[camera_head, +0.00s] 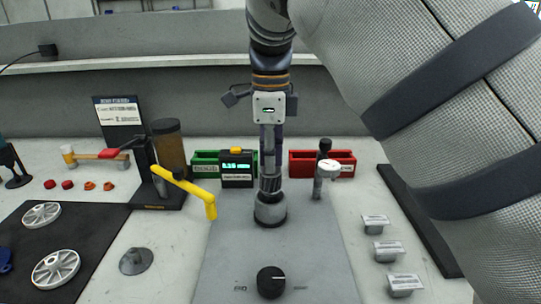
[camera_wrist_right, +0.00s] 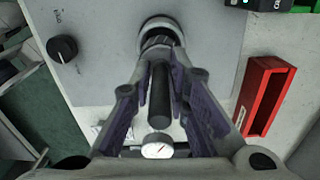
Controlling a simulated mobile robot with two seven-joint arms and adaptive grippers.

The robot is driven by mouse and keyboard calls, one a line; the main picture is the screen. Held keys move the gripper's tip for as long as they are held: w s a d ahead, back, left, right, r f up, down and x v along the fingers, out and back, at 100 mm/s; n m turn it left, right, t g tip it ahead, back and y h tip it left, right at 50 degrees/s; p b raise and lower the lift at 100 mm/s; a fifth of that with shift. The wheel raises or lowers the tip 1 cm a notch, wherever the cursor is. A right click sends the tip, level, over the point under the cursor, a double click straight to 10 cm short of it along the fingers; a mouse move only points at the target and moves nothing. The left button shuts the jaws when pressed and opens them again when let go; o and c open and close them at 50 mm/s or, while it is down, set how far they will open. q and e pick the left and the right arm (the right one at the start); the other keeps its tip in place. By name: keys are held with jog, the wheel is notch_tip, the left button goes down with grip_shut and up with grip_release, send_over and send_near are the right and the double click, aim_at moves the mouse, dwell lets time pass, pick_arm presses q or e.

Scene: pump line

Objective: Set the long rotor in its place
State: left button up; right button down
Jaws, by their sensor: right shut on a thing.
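My right gripper (camera_head: 268,158) comes down from the top middle of the head view. It is shut on the long rotor, whose dark shaft (camera_wrist_right: 160,92) lies between the two fingers in the wrist view. The rotor's grey, twisted lower part (camera_head: 269,184) points down at the round metal housing (camera_head: 271,210) on the grey plate. In the wrist view the twisted part overlaps the mouth of the housing (camera_wrist_right: 162,24). The rotor looks upright and in line with the housing. How deep it sits inside is hidden. My left gripper is not in view.
A gauge (camera_head: 330,172) stands right of the housing, and a yellow handle (camera_head: 190,190) reaches in from the left. A black knob (camera_head: 271,281) is in front. A green bin (camera_head: 207,165), digital display (camera_head: 237,168) and red bin (camera_head: 340,168) are behind. Metal pieces (camera_head: 375,224) lie right.

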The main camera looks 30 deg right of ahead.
jog(key=shift+f, duration=0.3)
dwell(0.4)
jog(key=shift+f, duration=0.35)
jog(key=shift+f, duration=0.35)
jog(key=shift+f, duration=0.15)
jog(key=c, duration=1.2)
grip_release()
jog(key=shift+r, duration=2.45)
